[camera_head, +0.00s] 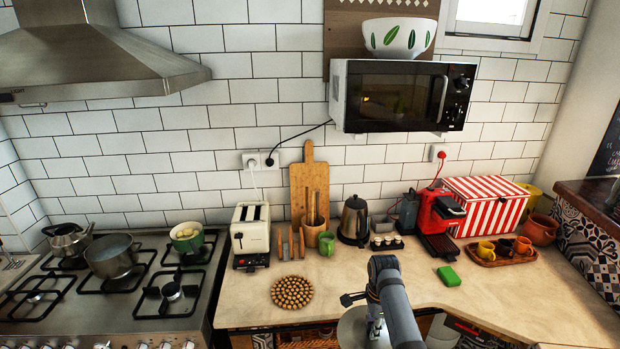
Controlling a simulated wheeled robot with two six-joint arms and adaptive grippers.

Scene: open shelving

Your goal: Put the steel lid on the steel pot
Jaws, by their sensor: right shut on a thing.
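The steel lid (350,329) is a round, pale disc at the bottom middle, in front of the counter edge. My right gripper (376,328) is shut on the lid, and my arm hides the lid's right part. The fingertips are small and partly hidden. The lid is far to the right of the pot. My left gripper is not in view.
A smaller steel saucepan (70,242) and a green pot (187,237) share the stove. A toaster (250,234), a round trivet (292,292) and a green sponge (449,276) are on the counter. A range hood (95,62) overhangs the stove. The counter's front middle is clear.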

